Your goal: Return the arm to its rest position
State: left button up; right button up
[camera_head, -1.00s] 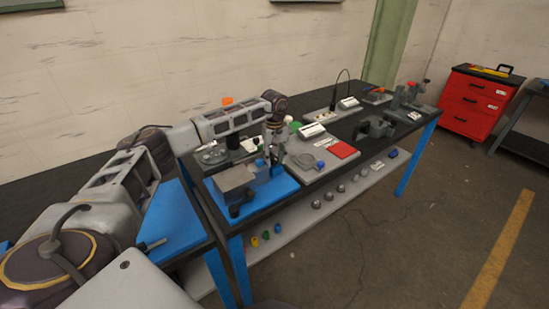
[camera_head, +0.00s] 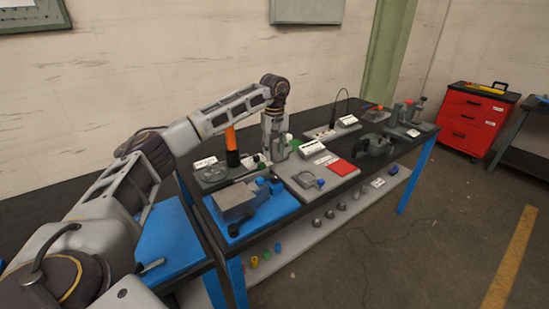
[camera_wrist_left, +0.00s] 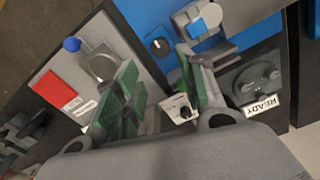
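My left arm (camera_head: 230,108) reaches in from the left over the workbench, its wrist bent down. My left gripper (camera_head: 278,150) points down at the bench, behind the blue fixture and left of the grey plate. In the left wrist view its two green-padded fingers (camera_wrist_left: 160,88) stand apart with nothing held between them. A small white label card (camera_wrist_left: 178,108) shows beyond the fingers. My right gripper is in neither view.
The blue fixture (camera_head: 285,205) bears a grey block (camera_head: 235,203). An orange-and-black upright tool (camera_head: 232,147) stands left of my gripper. The grey plate (camera_head: 305,188) has a red pad (camera_head: 341,167). A red tool cabinet (camera_head: 468,118) stands at the back right.

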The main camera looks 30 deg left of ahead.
pick_arm(q)
jog(key=shift+r, duration=0.25)
dwell(0.4)
